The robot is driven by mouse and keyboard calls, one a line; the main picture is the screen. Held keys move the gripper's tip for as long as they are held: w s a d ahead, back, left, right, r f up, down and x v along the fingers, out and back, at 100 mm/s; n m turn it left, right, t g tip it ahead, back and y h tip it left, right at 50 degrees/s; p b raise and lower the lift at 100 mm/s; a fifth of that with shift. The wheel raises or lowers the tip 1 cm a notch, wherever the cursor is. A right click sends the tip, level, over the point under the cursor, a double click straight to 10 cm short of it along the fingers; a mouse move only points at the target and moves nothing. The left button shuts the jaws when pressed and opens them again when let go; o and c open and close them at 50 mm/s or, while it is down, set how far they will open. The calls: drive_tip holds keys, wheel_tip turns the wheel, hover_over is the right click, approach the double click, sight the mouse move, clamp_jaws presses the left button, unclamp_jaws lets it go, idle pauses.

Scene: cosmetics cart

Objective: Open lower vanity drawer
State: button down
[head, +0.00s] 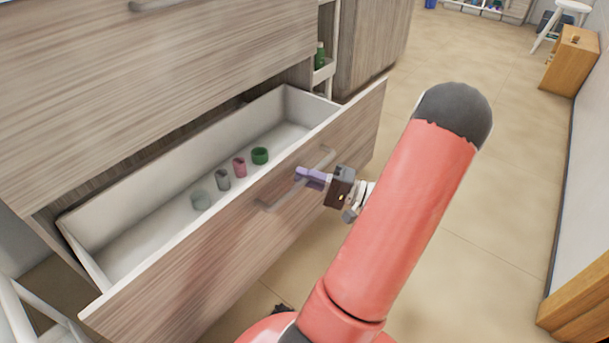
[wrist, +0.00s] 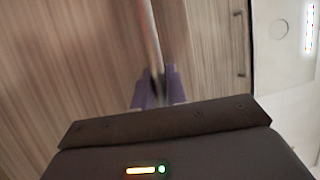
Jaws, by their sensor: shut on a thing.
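The lower vanity drawer (head: 300,180) has a wood-grain front and a white inside, and it stands pulled well out of the cabinet. Its bar handle (head: 281,196) runs along the front face. My gripper (head: 299,174) has purple fingers and is shut on the handle, toward its right end. In the wrist view my gripper (wrist: 158,80) shows its fingers close together against the handle bar, blurred. Several small cups stand in the drawer: a green one (head: 260,155), a pink one (head: 239,167) and grey ones (head: 223,180).
The upper drawer front (head: 150,80) stays flush above. A white shelf cart with a green bottle (head: 320,56) stands beside the cabinet. A white frame (head: 30,315) is at the lower left. Tiled floor (head: 480,190) is clear to the right. A wooden cabinet (head: 571,62) and white stool (head: 571,7) stand far back.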

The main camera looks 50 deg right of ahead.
drive_tip(key=shift+s+r, duration=0.1)
drive_tip(key=shift+s, duration=0.15)
drive_tip(key=c, duration=1.4)
unclamp_jaws()
drive_tip(key=shift+s, duration=0.1)
drive_tip(key=v, duration=0.7)
drive_tip(key=shift+s+d, duration=0.2)
drive_tip(key=shift+s, duration=0.05)
